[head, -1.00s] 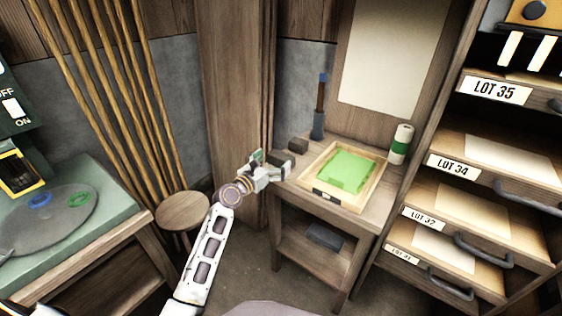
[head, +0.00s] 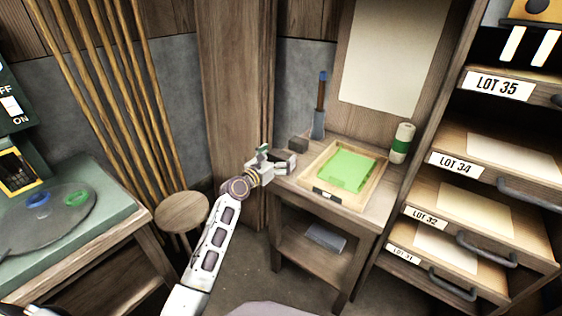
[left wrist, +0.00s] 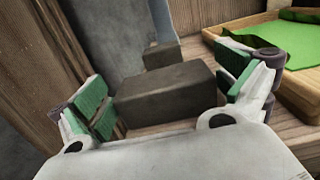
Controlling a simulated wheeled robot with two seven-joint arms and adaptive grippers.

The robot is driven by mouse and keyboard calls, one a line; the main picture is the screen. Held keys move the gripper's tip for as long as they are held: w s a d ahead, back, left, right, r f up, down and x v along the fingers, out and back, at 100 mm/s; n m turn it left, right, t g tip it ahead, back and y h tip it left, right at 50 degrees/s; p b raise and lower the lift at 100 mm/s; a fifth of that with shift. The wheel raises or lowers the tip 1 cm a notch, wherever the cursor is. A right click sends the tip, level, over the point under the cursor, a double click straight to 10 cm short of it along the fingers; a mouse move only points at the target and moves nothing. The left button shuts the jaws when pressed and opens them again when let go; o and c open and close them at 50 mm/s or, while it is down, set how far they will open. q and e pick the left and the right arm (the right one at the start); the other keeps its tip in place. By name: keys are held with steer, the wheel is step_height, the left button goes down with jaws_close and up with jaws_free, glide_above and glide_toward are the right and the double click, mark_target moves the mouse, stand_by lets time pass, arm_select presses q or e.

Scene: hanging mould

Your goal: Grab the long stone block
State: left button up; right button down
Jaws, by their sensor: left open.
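The long stone block (left wrist: 165,94) is a dark grey bar on the small wooden table (head: 340,210). In the left wrist view it lies between the two green-padded fingers of my left gripper (left wrist: 172,88), with a visible gap at the right finger. In the head view my left gripper (head: 277,160) is at the table's back left corner and partly hides the block (head: 285,159). The gripper is open, with nothing clamped. A shorter dark block (head: 299,144) stands just behind; it also shows in the left wrist view (left wrist: 162,54). My right gripper is not in view.
A wooden tray (head: 375,190) with a green sheet sits right of the block. A blue-tipped tool in a grey holder (head: 318,125) and a green-white roll (head: 402,142) stand behind. A wooden post (head: 236,90) rises close left. A grey slab (head: 326,238) lies on the lower shelf.

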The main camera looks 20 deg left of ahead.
arm_select(q)
steer(key=shift+x, duration=0.8)
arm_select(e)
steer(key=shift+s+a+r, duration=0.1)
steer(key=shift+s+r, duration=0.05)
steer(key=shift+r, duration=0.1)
arm_select(q)
steer(key=c, duration=1.1)
steer(key=shift+r, duration=0.15)
steer(key=shift+c, duration=0.4)
steer(key=shift+r, duration=0.1)
